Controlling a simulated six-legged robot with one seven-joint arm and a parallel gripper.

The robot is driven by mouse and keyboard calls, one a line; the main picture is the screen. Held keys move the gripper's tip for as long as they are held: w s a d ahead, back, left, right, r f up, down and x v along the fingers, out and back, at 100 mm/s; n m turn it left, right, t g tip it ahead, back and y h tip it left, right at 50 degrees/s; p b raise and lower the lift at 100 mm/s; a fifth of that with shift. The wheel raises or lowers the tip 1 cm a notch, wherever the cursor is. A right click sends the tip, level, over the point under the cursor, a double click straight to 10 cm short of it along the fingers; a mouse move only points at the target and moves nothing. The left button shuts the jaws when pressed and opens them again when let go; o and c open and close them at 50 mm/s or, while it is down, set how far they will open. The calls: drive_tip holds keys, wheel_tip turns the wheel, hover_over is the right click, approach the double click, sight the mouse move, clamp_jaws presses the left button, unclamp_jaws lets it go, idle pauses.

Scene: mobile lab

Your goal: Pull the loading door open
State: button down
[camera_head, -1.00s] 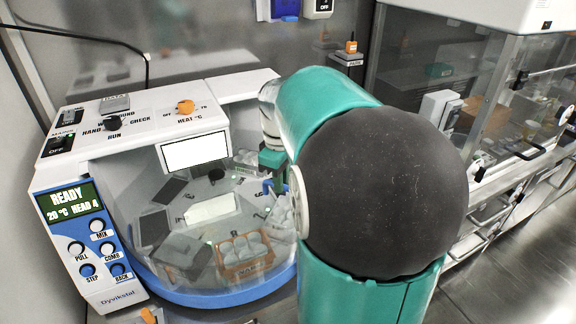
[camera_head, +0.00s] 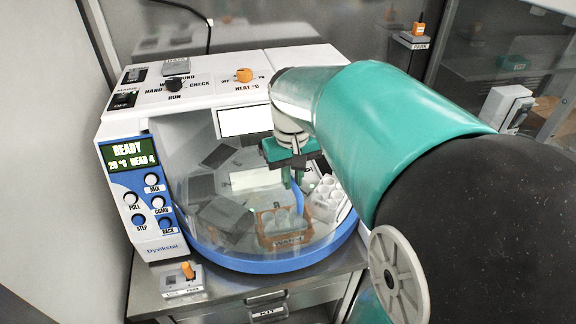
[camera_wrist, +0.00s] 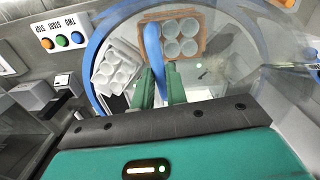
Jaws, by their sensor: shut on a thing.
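The machine (camera_head: 215,85) stands on a metal bench, with a READY display at its left. Its loading door appears to be the clear curved cover (camera_head: 185,150) over the round interior; how far open it is, I cannot tell. A blue upright handle (camera_head: 306,198) shows at the door's right. In the wrist view the blue handle (camera_wrist: 152,45) runs down between the green fingers. My gripper (camera_head: 293,180), also seen in the wrist view (camera_wrist: 160,88), is shut on the handle. The fingertips' contact is partly hidden.
Behind the cover are a wooden rack of white cups (camera_head: 283,228) and a white cup tray (camera_head: 328,200). A small block with an orange knob (camera_head: 184,278) sits on the bench at front left. A drawer marked KIT (camera_head: 268,313) is below. My arm covers the right side.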

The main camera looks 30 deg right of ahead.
drive_tip(key=shift+w, duration=0.1)
drive_tip(key=c, duration=1.4)
unclamp_jaws()
wheel_tip(320, 180, up, 14)
drive_tip(key=shift+a, duration=0.15)
drive_tip(key=shift+a+f, duration=0.1)
drive_tip(key=s+a+f+n+t, duration=0.2)
drive_tip(key=s+a+f+t, duration=0.3)
drive_tip(key=s+a+f, duration=0.5)
drive_tip(key=shift+a+f+t, duration=0.3)
drive_tip(key=shift+a+f, duration=0.15)
drive_tip(key=shift+a, duration=0.4)
